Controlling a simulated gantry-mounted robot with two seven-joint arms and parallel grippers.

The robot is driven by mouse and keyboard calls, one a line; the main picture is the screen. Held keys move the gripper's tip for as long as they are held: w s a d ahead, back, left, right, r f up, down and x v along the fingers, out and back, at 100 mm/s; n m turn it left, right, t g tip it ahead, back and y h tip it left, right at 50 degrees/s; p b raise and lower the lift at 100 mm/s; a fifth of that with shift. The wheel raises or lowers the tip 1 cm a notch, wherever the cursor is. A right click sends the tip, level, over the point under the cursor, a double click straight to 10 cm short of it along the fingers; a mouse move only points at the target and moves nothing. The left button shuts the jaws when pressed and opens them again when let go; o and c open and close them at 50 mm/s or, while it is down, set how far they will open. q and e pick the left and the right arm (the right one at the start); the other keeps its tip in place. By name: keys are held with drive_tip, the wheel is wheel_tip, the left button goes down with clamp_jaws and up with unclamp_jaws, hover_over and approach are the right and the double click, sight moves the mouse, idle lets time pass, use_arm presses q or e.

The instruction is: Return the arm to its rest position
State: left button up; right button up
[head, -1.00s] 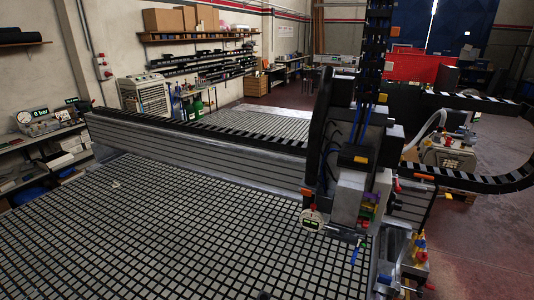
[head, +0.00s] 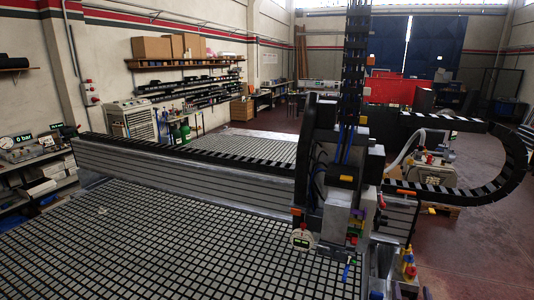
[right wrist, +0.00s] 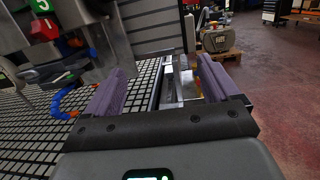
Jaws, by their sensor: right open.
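My right gripper (right wrist: 162,66) shows in the right wrist view as two purple fingers set wide apart. It is open and nothing is between the fingers. Past the fingertips lie the metal edge of the machine and the floor. The gripper seems clear of the grid table (right wrist: 30,130), which is on the left of that view. I cannot make out the right gripper clearly in the head view. My left gripper does not show in either view.
The machine head (head: 340,195) stands over the right side of the grid table (head: 170,250), on a long gantry beam (head: 190,175). A blue hose (right wrist: 65,98) is left of my fingers.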

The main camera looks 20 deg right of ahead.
drive_tip(key=s+a+f+m+g+y, duration=0.2)
drive_tip(key=a+f+m+y, duration=0.3)
drive_tip(key=a, duration=0.5)
drive_tip(key=s+a+f+m+g+y, duration=0.25)
drive_tip(key=a+m, duration=0.35)
drive_tip(key=a, duration=0.4)
drive_tip(key=s+a+r+m+g+y, duration=0.25)
drive_tip(key=s+a+m+g, duration=0.35)
drive_tip(key=s+a+m, duration=0.8)
drive_tip(key=s+a+y, duration=0.3)
drive_tip(key=s+a, duration=0.1)
drive_tip(key=a, duration=0.7)
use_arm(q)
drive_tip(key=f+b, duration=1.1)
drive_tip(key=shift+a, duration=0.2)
use_arm(e)
drive_tip(key=f, duration=1.1)
drive_tip(key=shift+w+a, duration=0.1)
drive_tip(key=shift+w, duration=0.15)
use_arm(q)
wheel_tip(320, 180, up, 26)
drive_tip(key=p, duration=2.6)
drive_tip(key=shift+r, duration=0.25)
use_arm(e)
wheel_tip(320, 180, up, 26)
drive_tip(key=shift+r, duration=0.25)
